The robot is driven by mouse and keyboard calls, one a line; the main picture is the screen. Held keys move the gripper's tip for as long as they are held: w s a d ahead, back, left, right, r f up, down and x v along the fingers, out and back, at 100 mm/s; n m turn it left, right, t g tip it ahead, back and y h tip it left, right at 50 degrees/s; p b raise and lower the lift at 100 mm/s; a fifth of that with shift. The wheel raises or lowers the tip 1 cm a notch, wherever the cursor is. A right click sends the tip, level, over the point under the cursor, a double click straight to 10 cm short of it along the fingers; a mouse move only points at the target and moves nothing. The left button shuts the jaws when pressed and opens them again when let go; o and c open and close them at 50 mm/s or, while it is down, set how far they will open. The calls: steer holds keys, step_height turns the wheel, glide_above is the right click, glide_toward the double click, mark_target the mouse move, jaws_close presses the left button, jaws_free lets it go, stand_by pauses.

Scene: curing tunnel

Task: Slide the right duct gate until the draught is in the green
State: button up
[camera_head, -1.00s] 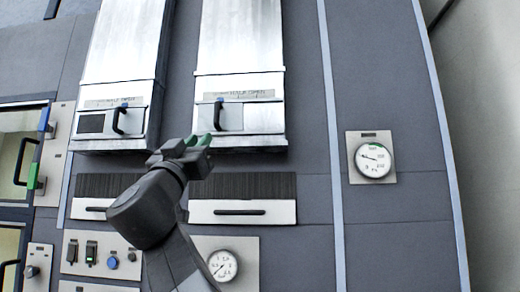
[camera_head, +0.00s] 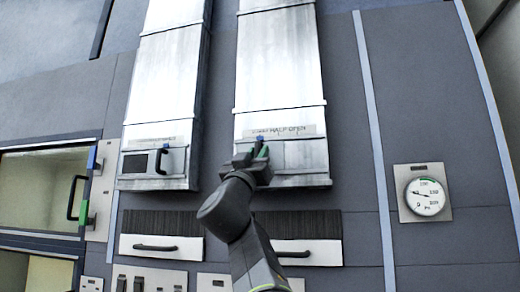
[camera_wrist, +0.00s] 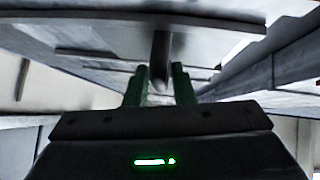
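The right duct (camera_head: 282,80) is a pale metal shaft with a scale strip marked "HALF OPEN" (camera_head: 290,131) above its gate (camera_head: 302,156). My gripper (camera_head: 261,153) is in front of the gate's left part and hides its handle in the head view. In the wrist view, the dark handle bar (camera_wrist: 161,58) stands between my two green fingertips (camera_wrist: 159,85). The fingers look apart, with no clear grip on the bar. The draught gauge (camera_head: 428,197) has a green band at the top; its needle points left, outside the green.
The left duct (camera_head: 170,80) has a similar gate with a dark opening and a handle (camera_head: 161,161). Below the ducts are brush strips and drawer-like panels with handles (camera_head: 155,247). A window door (camera_head: 40,190) is at left. The wall between the right duct and gauge is clear.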

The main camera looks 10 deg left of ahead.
mark_target(284, 146)
steer(key=shift+w+r, duration=0.1)
steer(key=shift+c, duration=0.2)
jaws_close()
steer(key=d+b, duration=0.1)
steer(key=b, duration=0.1)
steer(key=d+b, duration=0.4)
steer(key=b, duration=0.1)
steer(key=shift+d+f, duration=0.25)
steer(key=shift+f, duration=0.05)
steer(key=shift+d+r, duration=0.2)
steer(key=shift+d, duration=0.35)
steer(key=shift+o, duration=0.2)
jaws_free()
